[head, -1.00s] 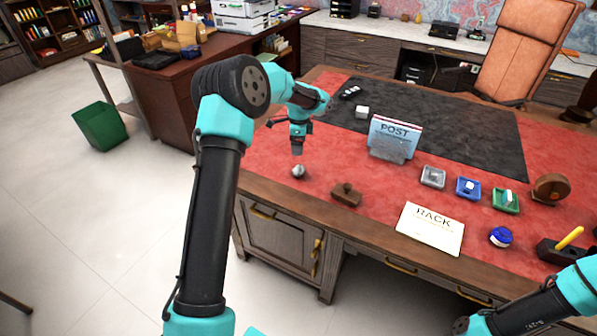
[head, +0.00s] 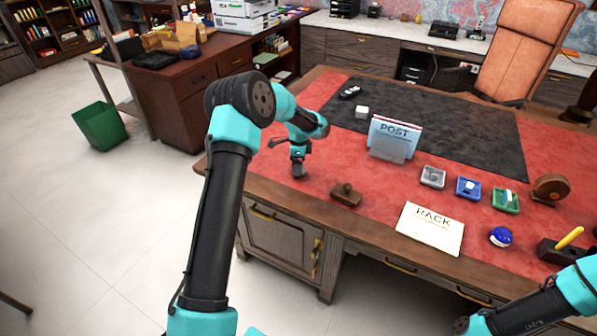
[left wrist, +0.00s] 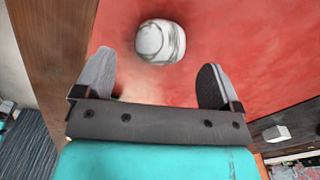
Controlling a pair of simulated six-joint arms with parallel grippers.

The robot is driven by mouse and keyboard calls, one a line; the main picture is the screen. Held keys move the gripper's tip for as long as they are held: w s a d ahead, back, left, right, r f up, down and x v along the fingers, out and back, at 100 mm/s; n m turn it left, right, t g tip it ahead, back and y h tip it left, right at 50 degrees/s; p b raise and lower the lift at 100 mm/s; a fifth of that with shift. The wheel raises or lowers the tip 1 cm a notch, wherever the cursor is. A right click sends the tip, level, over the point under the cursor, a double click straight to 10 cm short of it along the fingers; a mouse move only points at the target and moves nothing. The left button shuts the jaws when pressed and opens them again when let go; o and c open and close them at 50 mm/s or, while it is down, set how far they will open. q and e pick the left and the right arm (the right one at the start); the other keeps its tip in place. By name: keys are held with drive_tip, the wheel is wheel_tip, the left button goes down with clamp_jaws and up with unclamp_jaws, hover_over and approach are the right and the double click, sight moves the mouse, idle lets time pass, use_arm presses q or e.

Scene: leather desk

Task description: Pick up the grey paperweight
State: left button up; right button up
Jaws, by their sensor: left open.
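The grey paperweight (left wrist: 160,41) is a rounded, pale grey marbled lump on the red leather desk top, seen in the left wrist view. My left gripper (left wrist: 156,66) is open, with one finger on each side of the view and the paperweight centred just beyond the fingertips. I cannot tell whether the fingers reach around it. In the head view my left gripper (head: 298,174) is low over the desk near its left front edge and hides the paperweight. My right gripper is not in view; only part of that arm shows at bottom right.
A brown wooden block (head: 346,195) sits close to the right of the left gripper. Further right are a card marked RACK (head: 430,228), a POST letter holder (head: 393,138), small grey (head: 432,177), blue (head: 467,188) and green (head: 506,201) trays, and a blue round item (head: 501,237).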

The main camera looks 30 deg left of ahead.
use_arm(q)
drive_tip(key=shift+f, duration=2.35)
drive_tip(key=shift+c, duration=0.4)
drive_tip(key=c, duration=1)
drive_tip(key=shift+r, duration=0.5)
wheel_tip(320, 180, up, 3)
drive_tip(key=shift+s+f, duration=0.1)
drive_tip(key=shift+s, duration=0.05)
drive_tip(key=s+d, duration=0.2)
drive_tip(key=s, duration=0.2)
drive_tip(key=s+d, duration=0.3)
drive_tip(key=s, duration=0.2)
drive_tip(key=s+d+r, duration=0.1)
drive_tip(key=s+d, duration=0.2)
drive_tip(key=s, duration=0.1)
drive_tip(key=shift+s+d+r, duration=0.1)
drive_tip(key=shift+s, duration=0.15)
